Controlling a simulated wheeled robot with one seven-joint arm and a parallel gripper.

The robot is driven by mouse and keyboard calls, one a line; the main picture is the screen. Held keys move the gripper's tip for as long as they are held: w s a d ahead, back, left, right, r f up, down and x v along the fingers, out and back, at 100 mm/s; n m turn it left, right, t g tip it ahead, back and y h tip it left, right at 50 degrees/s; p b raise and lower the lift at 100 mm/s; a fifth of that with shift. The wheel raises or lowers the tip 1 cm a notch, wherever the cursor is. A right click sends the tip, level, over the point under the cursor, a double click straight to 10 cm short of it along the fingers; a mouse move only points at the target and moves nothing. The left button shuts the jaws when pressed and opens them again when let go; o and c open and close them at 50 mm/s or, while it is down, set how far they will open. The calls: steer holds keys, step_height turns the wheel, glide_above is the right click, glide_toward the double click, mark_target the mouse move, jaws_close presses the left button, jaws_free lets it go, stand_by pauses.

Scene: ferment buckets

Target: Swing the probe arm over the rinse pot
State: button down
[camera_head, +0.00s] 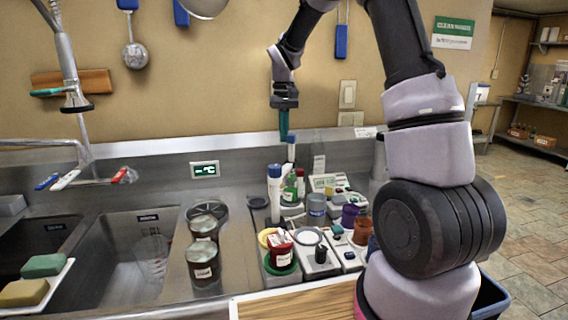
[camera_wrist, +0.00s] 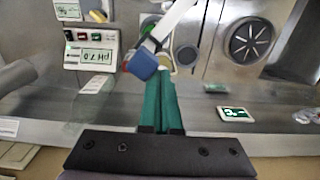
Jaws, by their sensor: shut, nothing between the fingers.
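My gripper (camera_head: 284,138) is shut and empty, its teal fingers pointing down above the back of the counter. In the wrist view its fingertips (camera_wrist: 161,72) appear beside a blue block on a slanting white bar, probably the probe arm (camera_wrist: 170,28); I cannot tell whether they touch.
A pH meter (camera_wrist: 92,52) stands beside the bar. Several small jars and trays crowd the counter, including a red-labelled jar (camera_head: 280,245). A faucet (camera_head: 75,95) rises at left. A wooden board (camera_head: 295,305) lies in front.

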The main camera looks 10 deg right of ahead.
steer(key=shift+s+d, duration=0.35)
steer(key=shift+d, duration=0.45)
steer(key=shift+s+d, duration=1)
steer(key=shift+d, duration=0.25)
steer(key=shift+s+d, duration=0.1)
steer(key=shift+s+d, duration=0.9)
steer(key=shift+s, duration=0.3)
